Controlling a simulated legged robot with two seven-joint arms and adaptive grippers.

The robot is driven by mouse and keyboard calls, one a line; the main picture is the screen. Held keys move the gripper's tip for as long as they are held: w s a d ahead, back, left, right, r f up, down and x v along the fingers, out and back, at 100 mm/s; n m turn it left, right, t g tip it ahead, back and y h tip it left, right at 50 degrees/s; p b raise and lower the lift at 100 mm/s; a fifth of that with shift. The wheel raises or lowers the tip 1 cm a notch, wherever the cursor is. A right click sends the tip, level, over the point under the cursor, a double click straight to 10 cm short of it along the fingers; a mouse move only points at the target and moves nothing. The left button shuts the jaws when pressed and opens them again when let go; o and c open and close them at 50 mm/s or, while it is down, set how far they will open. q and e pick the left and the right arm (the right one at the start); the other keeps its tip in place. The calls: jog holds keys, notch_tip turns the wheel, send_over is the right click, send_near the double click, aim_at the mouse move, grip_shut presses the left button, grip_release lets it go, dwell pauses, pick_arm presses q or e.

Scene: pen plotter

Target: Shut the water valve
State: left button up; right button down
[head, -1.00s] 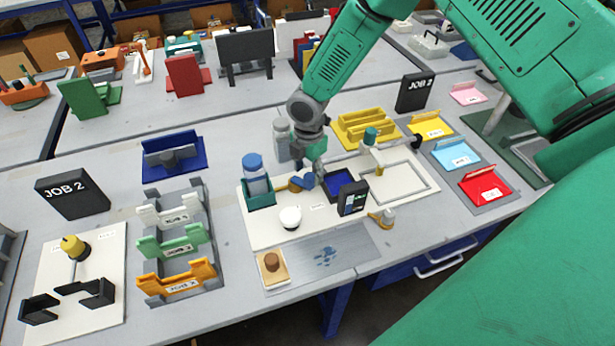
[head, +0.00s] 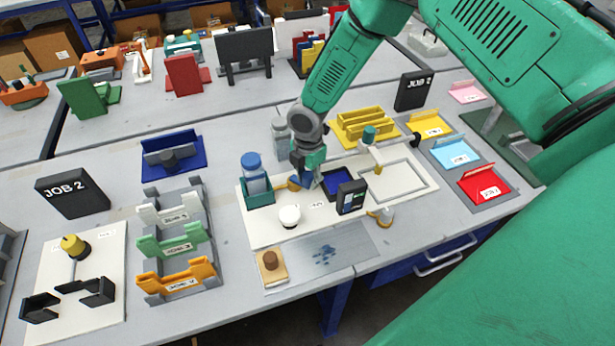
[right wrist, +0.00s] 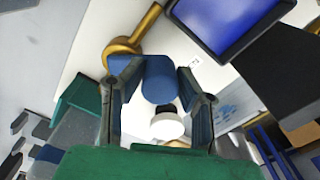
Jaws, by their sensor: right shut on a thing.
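The water valve shows in the head view as a brass fitting (head: 293,184) on the white plotter board, right of the teal holder with the blue-capped bottle. In the right wrist view its brass body (right wrist: 122,52) lies at upper left, and its blue handle (right wrist: 158,80) is between my fingers. My right gripper (right wrist: 160,97) is shut on the blue handle. In the head view my right gripper (head: 304,182) is low over the board and hides most of the handle. My left gripper is not in view.
A dark tray with a blue inside (head: 336,180) and a black display box (head: 351,197) stand close right of the gripper. A white round knob (head: 289,216) is just in front. The blue-capped bottle (head: 254,175) stands to the left.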

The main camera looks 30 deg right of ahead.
jog(key=shift+a+m, duration=0.1)
jog(key=shift+m, duration=0.2)
jog(key=m, duration=0.2)
jog(key=a+m, duration=0.1)
jog(key=shift+a+m, duration=0.2)
jog(key=shift+m, duration=0.2)
jog(key=m, duration=0.1)
jog(key=a+m+b, duration=0.1)
jog(key=m, duration=0.1)
jog(key=shift+a+m, duration=0.15)
jog(key=shift+m, duration=0.15)
jog(key=m, duration=0.1)
jog(key=a+m, duration=0.1)
jog(key=m, duration=0.1)
jog(key=w+m, duration=0.1)
jog(key=shift+a+m+b, duration=0.3)
jog(key=shift+b, duration=0.05)
jog(key=shift+w+a+r+m+b, duration=0.1)
jog(key=shift+w+a+m+b, duration=0.15)
jog(key=shift+m, duration=0.7)
jog(key=shift+w+a+m+b, duration=0.1)
jog(key=shift+w+a+m, duration=0.15)
jog(key=shift+m, duration=0.7)
jog(key=c, duration=1.2)
grip_release()
